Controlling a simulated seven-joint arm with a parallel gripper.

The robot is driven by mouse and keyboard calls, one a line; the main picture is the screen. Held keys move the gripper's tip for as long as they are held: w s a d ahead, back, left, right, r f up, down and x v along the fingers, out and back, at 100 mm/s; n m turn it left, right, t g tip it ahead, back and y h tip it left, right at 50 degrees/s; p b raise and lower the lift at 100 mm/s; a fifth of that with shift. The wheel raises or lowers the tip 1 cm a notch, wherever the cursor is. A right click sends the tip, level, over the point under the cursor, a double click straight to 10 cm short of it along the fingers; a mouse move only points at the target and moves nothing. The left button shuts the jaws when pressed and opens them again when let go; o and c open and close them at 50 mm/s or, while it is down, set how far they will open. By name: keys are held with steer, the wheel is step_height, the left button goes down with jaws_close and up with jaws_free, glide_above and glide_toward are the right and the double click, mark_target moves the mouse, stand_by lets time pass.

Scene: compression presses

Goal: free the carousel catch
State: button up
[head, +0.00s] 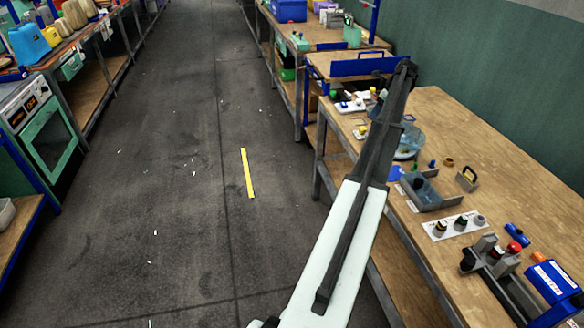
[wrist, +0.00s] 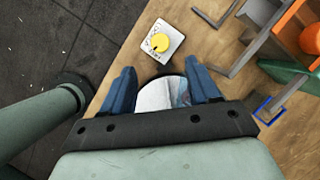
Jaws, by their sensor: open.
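I cannot single out the carousel catch for sure. In the wrist view a yellow round knob (wrist: 160,43) sits on a small pale plate with dark marks (wrist: 172,33), on the wooden bench just beyond my fingertips. My gripper (wrist: 160,74) has its two blue fingers spread wide apart, with nothing visibly clamped. A pale round disc-like thing (wrist: 158,95) shows between and below the fingers, its near part hidden by the gripper body. In the head view my arm covers most of the gripper, beside a clear bluish round dish (head: 409,142) on the right bench.
Grey bars (wrist: 216,18) and an orange rounded part (wrist: 311,38) stand right of the fingers. In the head view the bench (head: 520,165) holds a grey tray (head: 430,192), a white plate with knobs (head: 455,225) and a blue box (head: 553,284). The bench's back strip is clear.

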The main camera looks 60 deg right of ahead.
steer(key=v, duration=0.4)
steer(key=w+a+f+n+g+y, duration=0.2)
steer(key=w+a+f+n, duration=0.6)
steer(key=w+a+f, duration=1.7)
steer(key=shift+w+a+f+n+y, duration=0.15)
steer(key=shift+w+f+n+y, duration=0.25)
steer(key=shift+f, duration=0.1)
steer(key=m+t+h, duration=0.1)
steer(key=m+t, duration=0.1)
steer(key=m, duration=0.2)
glide_toward(363, 128)
steer(key=x, duration=0.8)
steer(key=shift+w+a+f, duration=0.15)
steer(key=shift+a+f, duration=0.05)
steer(key=shift+f, duration=0.05)
